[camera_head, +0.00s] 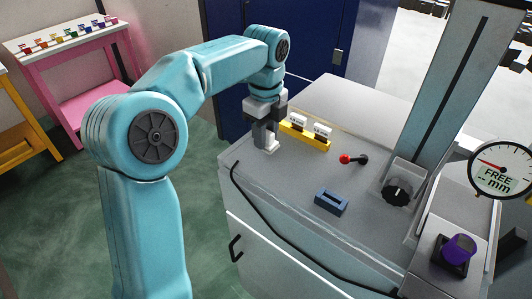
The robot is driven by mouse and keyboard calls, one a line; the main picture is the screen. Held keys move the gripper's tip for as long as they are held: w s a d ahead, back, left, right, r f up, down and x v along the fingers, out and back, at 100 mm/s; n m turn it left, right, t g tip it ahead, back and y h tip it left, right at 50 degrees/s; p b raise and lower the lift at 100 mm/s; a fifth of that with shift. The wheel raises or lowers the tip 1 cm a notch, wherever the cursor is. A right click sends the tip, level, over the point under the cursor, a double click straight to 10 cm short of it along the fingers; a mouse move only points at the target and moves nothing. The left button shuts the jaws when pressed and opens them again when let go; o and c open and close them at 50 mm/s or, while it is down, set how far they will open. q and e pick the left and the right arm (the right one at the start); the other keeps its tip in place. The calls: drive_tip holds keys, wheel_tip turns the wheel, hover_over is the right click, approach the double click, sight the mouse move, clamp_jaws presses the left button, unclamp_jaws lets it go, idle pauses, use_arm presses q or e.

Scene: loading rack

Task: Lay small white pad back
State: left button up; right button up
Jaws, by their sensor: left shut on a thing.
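My left gripper (265,138) points down over the left back part of the grey cabinet top. It is shut on a small white pad (272,147), which shows at its fingertips close to the surface. I cannot tell whether the pad touches the top. A yellow holder (305,138) stands just right of the gripper, with two white blocks (298,121) (322,130) upright in it. The gripper hides part of its left end. My right gripper is not in view.
A blue slotted block (331,202), a red-knobbed lever (350,159) and a black knob (397,195) are on the cabinet top (270,190). A tall column (440,95), a dial reading "FREE" (502,172) and a purple piece (459,248) stand right. A pink table is far left.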

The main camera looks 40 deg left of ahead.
sight(267, 130)
use_arm(q)
wheel_tip(267, 130, down, 5)
drive_tip(key=shift+f+p, duration=0.1)
drive_tip(key=shift+p, duration=0.2)
drive_tip(key=shift+d, duration=0.1)
drive_tip(key=shift+f, duration=0.35)
drive_tip(key=o, duration=0.9)
drive_tip(key=shift+o, duration=0.2)
drive_tip(key=shift+b, duration=0.5)
drive_tip(key=r+p, duration=0.1)
drive_tip(key=r, duration=1)
drive_tip(key=r+p, duration=0.1)
drive_tip(key=r, duration=0.4)
drive_tip(key=shift+w+r+p, duration=0.25)
drive_tip(key=shift+r+p, duration=0.05)
drive_tip(key=shift+s, duration=0.15)
